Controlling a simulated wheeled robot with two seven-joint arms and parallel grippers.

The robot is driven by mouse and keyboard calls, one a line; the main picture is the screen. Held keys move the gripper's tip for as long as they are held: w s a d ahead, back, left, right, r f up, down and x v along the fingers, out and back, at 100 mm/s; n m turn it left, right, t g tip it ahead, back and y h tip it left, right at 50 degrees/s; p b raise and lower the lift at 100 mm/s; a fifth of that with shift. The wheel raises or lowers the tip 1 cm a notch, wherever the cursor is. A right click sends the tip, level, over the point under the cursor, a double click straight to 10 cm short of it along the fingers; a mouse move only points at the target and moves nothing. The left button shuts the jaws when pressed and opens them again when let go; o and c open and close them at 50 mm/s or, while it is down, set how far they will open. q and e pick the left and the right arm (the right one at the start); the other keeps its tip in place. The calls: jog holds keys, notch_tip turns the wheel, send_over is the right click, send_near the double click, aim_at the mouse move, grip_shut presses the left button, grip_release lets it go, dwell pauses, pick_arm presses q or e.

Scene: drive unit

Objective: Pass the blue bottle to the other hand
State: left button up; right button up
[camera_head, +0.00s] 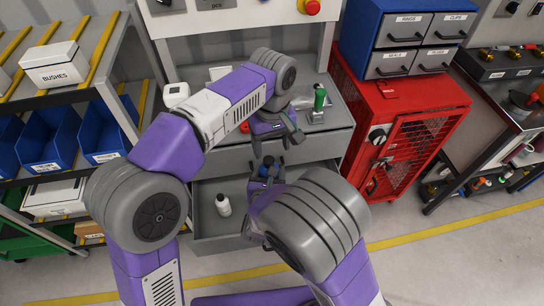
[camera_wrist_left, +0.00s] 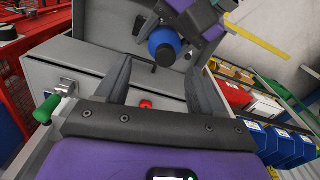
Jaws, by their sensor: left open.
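The blue bottle (camera_head: 268,171) is held over the open drawer, with its dark cap end toward my left gripper. It also shows in the left wrist view (camera_wrist_left: 165,43), beyond my left fingertips. My right gripper (camera_head: 268,162) has its fingers on both sides of the bottle and appears shut on it; its palm is partly hidden by my right arm. My left gripper (camera_head: 277,141) is open and empty just above and beyond the bottle, fingers pointing toward it. In the left wrist view my left fingers (camera_wrist_left: 158,72) are wide apart, with a gap to the bottle.
A white bottle (camera_head: 223,205) stands in the open drawer (camera_head: 205,230). A green-handled tool (camera_head: 319,100) and a small red item (camera_head: 245,127) are on the bench top. A red cabinet (camera_head: 410,100) stands right; a shelf with blue bins (camera_head: 48,140) stands left.

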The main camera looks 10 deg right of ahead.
aim_at(272, 159)
pick_arm(q)
notch_tip(272, 159, down, 7)
pick_arm(e)
jog(key=shift+r, duration=0.1)
pick_arm(q)
jog(key=shift+c, duration=0.2)
jog(key=shift+d, duration=0.15)
jog(key=c, duration=0.9)
pick_arm(e)
jog(key=shift+a, duration=0.2)
pick_arm(q)
jog(key=shift+r, duration=0.1)
jog(key=shift+c, duration=0.3)
pick_arm(e)
jog(key=o, duration=1.3)
jog(key=shift+c, duration=0.2)
jog(key=shift+o, duration=0.4)
jog(key=shift+d, duration=0.1)
jog(key=shift+d, duration=0.1)
